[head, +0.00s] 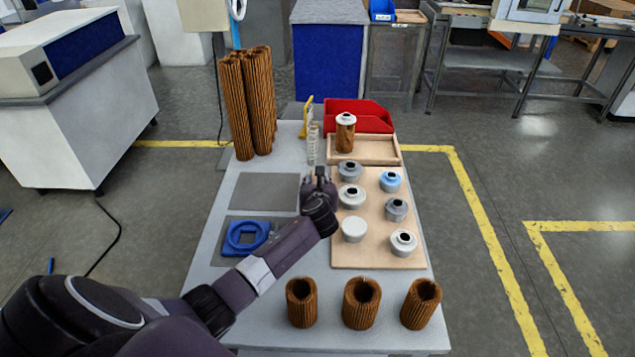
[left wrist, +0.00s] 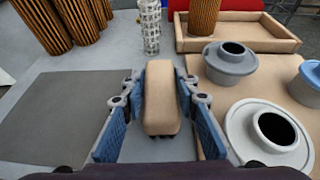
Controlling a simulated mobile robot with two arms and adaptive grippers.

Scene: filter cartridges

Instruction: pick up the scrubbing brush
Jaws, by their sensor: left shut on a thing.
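The scrubbing brush shows in the left wrist view as a tan, rounded block (left wrist: 161,100) standing between my fingers. My left gripper (head: 318,182) is shut on it, with a blue-padded finger on either side. In the head view the gripper is over the middle of the table, between the upper grey mat (head: 267,191) and the beige board (head: 377,259). There the gripper hides the brush. The brush's underside is hidden, and I cannot tell whether it touches the table. My right gripper is in neither view.
Several grey, white and blue caps stand on the board, close right of the gripper. A mesh cylinder (head: 313,144) stands just beyond it. Behind are a wooden tray (head: 382,160), a red bin (head: 362,110) and tall brown cartridges (head: 238,105). A blue ring (head: 247,238) lies on the lower mat.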

